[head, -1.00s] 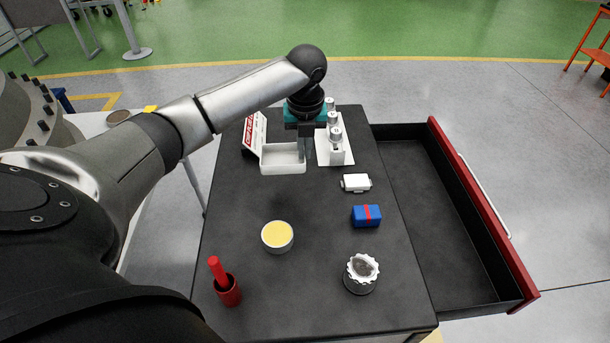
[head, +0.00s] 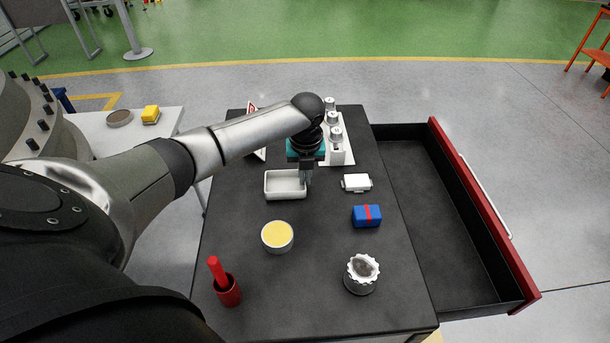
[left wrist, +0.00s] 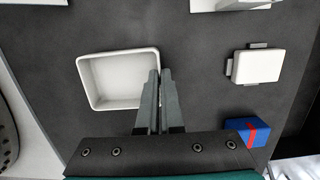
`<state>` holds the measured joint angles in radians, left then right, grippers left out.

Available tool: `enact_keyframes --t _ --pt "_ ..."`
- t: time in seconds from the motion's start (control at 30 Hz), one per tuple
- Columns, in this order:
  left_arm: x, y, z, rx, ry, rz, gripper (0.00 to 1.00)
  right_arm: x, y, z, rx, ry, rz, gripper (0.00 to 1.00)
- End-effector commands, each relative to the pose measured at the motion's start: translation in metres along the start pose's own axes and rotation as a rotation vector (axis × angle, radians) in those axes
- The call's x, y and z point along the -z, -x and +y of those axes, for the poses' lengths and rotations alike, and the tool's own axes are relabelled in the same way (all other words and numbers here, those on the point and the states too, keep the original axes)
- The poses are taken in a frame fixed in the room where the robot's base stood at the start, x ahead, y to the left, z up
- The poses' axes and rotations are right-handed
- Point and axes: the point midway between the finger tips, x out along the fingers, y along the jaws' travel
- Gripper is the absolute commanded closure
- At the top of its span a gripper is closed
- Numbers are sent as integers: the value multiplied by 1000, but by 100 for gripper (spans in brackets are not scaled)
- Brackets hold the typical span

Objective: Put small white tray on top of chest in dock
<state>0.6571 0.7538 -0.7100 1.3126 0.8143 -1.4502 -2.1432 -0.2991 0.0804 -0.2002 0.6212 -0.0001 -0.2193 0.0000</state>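The small white tray (head: 285,196) is a shallow, empty rectangular dish over the far middle of a black top. It also shows in the left wrist view (left wrist: 121,103). My left gripper (head: 307,182) is at the tray's right wall, with its fingers (left wrist: 160,100) close together and pinching that wall. Whether the tray touches the surface or is just above it, I cannot tell. The black top (head: 320,275) belongs to a chest with an open red-fronted drawer (head: 480,210) on the right. No separate dock can be made out. My right gripper is not in view.
Near the tray are a yellow-filled bowl (head: 277,237), a white case (head: 357,183), a blue box with red band (head: 367,216) and a white rack with cylinders (head: 337,150). A red cup (head: 228,292) and a toothed metal part (head: 361,274) stand nearer. The open drawer is empty.

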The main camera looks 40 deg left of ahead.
Motion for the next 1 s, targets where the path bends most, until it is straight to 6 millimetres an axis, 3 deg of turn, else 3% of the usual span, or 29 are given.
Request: enact_keyframes --t 0.03,0.3,0.67,1.0 --pt "0 -2 0 0 0 0 100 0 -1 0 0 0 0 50" --pt "0 -1 0 0 0 0 67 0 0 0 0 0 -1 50" --pt "-1 7 0 2 0 -2 67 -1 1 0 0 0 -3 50" --pt "-2 73 -1 3 -1 -4 67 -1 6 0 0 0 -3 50"
